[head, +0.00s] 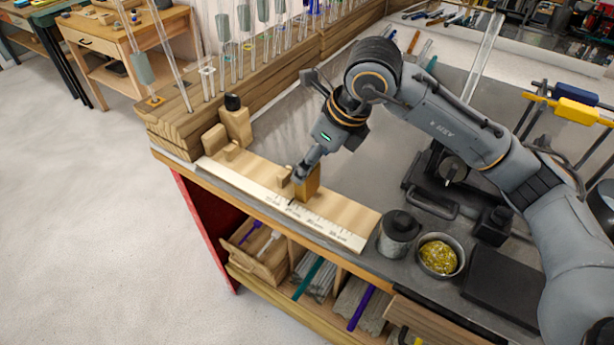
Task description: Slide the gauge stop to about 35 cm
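The gauge is a pale wooden board (345,218) with a printed scale along its front edge, lying along the near left edge of the bench. The gauge stop (310,184) is a brown wooden block standing upright near the middle of the board, with a small paler piece on its left side. My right gripper (299,177) points down at the stop and is at or touching its left side. Its fingertips overlap the block in this view, so I cannot tell whether they grip it. The scale numbers are too small to read. My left gripper is not in view.
Wooden blocks (214,139) stand at the board's far left end. Behind them is a wooden rack (178,122) of upright glass rods. A dark-lidded jar (397,238) and a bowl of yellow material (438,256) stand beyond the board's right end. A black metal fixture (430,190) is further back.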

